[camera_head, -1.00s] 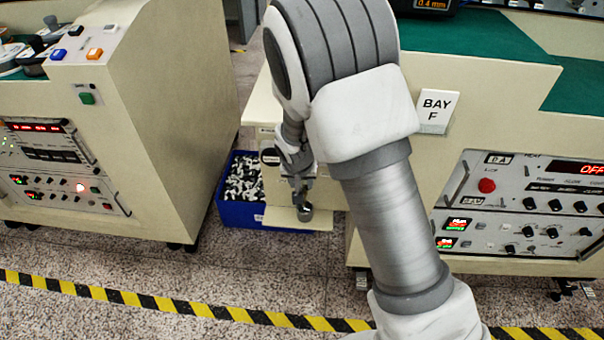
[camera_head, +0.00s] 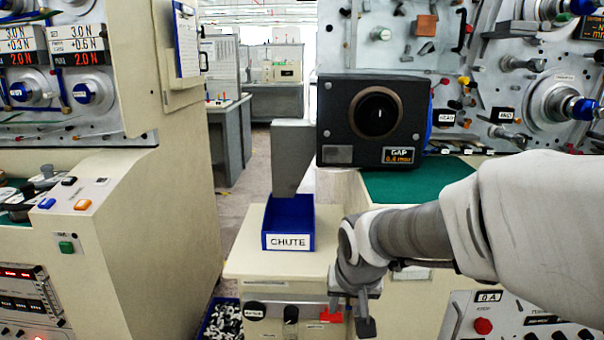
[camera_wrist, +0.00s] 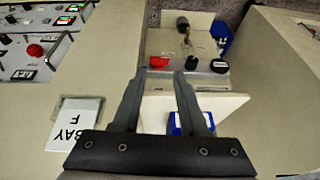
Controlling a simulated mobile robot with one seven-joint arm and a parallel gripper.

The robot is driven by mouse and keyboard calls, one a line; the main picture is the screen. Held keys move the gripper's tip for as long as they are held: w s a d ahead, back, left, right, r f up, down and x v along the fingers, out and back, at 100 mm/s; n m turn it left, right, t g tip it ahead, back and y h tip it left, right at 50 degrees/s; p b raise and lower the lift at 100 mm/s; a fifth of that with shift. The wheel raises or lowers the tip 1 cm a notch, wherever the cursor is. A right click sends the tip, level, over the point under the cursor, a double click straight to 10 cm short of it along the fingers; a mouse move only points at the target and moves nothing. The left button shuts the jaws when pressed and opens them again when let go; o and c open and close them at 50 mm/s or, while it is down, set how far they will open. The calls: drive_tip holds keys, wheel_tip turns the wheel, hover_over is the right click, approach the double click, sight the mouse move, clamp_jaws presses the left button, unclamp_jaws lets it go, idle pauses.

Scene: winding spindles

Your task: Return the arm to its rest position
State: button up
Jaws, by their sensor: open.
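My arm comes in from the right in the head view. My gripper (camera_head: 352,318) hangs low in front of the right edge of the cream chute stand (camera_head: 262,264), pointing downward. In the wrist view my gripper (camera_wrist: 159,72) shows two dark fingers spread apart, with nothing between them. The blue chute bin (camera_head: 289,222) with its CHUTE label stands on the stand top, left of and above my gripper. Part of it shows beside the right finger in the wrist view (camera_wrist: 190,124).
The right bench has a green mat (camera_head: 415,183) and a black gap gauge box (camera_head: 372,122). The cream console (camera_head: 160,240) stands on the left. A blue floor bin (camera_head: 218,318) with black and white pieces sits below the stand. A BAY F card (camera_wrist: 77,122) is near the left finger.

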drive_tip(key=s+d+r, duration=0.3)
drive_tip(key=s+r, duration=0.1)
drive_tip(key=s, duration=0.4)
drive_tip(key=s+d+r, duration=0.3)
drive_tip(key=s, duration=0.6)
wheel_tip(320, 180, up, 20)
drive_tip(key=p, duration=1.9)
drive_tip(key=shift+f+n+t, duration=0.2)
drive_tip(key=shift+n+t, duration=0.2)
